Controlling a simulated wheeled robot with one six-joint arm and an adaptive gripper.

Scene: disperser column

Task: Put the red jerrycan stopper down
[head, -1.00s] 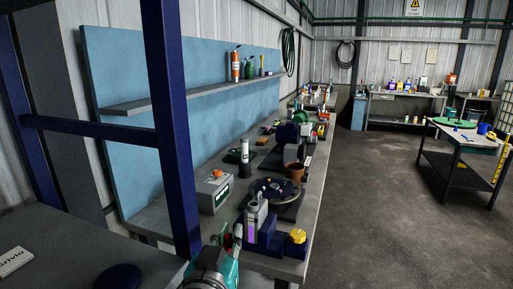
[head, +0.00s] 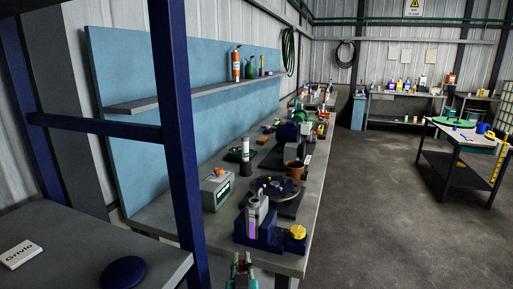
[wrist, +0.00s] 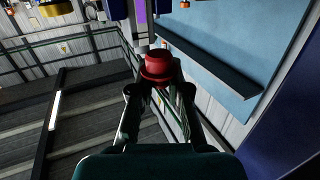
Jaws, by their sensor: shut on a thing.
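The red jerrycan stopper (wrist: 157,66) is a short, round, flanged piece. In the wrist view it sits between the tips of my gripper (wrist: 159,92), which is shut on it and holds it in the air. In the head view my gripper (head: 243,268) is at the bottom edge, in front of the near end of the long bench (head: 283,262). A small bit of red shows at its tips there. Most of the gripper is cut off by the frame.
A blue fixture (head: 262,236) with a yellow knob (head: 298,232) stands on the bench's near end. A dark blue post (head: 176,130) rises at the left, beside a grey table (head: 60,250) with a dark blue disc (head: 123,271). Open floor (head: 380,230) lies to the right.

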